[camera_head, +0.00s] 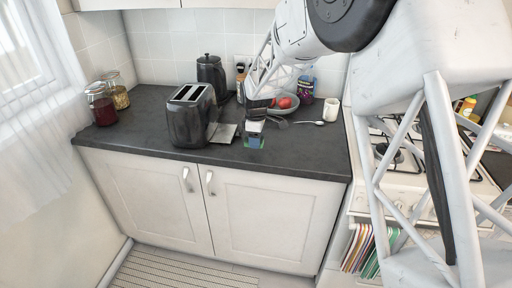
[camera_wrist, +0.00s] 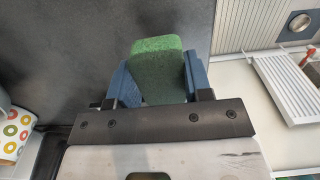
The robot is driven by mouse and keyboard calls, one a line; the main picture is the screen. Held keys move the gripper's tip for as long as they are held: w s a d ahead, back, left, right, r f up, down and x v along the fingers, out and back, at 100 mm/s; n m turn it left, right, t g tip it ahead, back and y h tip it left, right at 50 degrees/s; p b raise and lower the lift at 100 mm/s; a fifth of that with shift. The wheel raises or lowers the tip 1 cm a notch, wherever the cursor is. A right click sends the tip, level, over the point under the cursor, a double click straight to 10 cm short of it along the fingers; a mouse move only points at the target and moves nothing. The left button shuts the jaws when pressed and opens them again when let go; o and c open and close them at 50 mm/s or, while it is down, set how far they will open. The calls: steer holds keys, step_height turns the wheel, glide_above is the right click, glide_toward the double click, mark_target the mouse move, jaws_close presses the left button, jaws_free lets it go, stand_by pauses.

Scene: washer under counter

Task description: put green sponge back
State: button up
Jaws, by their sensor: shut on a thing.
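The green sponge (camera_wrist: 158,70) is a small rounded block, seen between the two blue fingers of my gripper (camera_wrist: 158,85) in the wrist view. My gripper is shut on it. In the head view my gripper (camera_head: 254,142) is low over the dark countertop (camera_head: 300,148), near its front edge and to the right of the toaster. The green sponge (camera_head: 254,145) is small there and partly hidden by the gripper. I cannot tell whether the sponge touches the counter.
A black toaster (camera_head: 190,117) stands left of my gripper, with a flat light piece (camera_head: 223,133) between them. Behind are a black kettle (camera_head: 211,72) and a bowl with red fruit (camera_head: 285,103). A spoon (camera_head: 310,122) and white mug (camera_head: 331,109) lie right. The front right counter is clear.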

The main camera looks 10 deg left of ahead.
mark_target(256, 153)
steer(key=shift+f, duration=1.75)
steer(key=shift+f, duration=0.15)
steer(key=o, duration=0.9)
steer(key=shift+o, duration=0.2)
steer(key=shift+r, duration=0.2)
step_height(256, 153, up, 12)
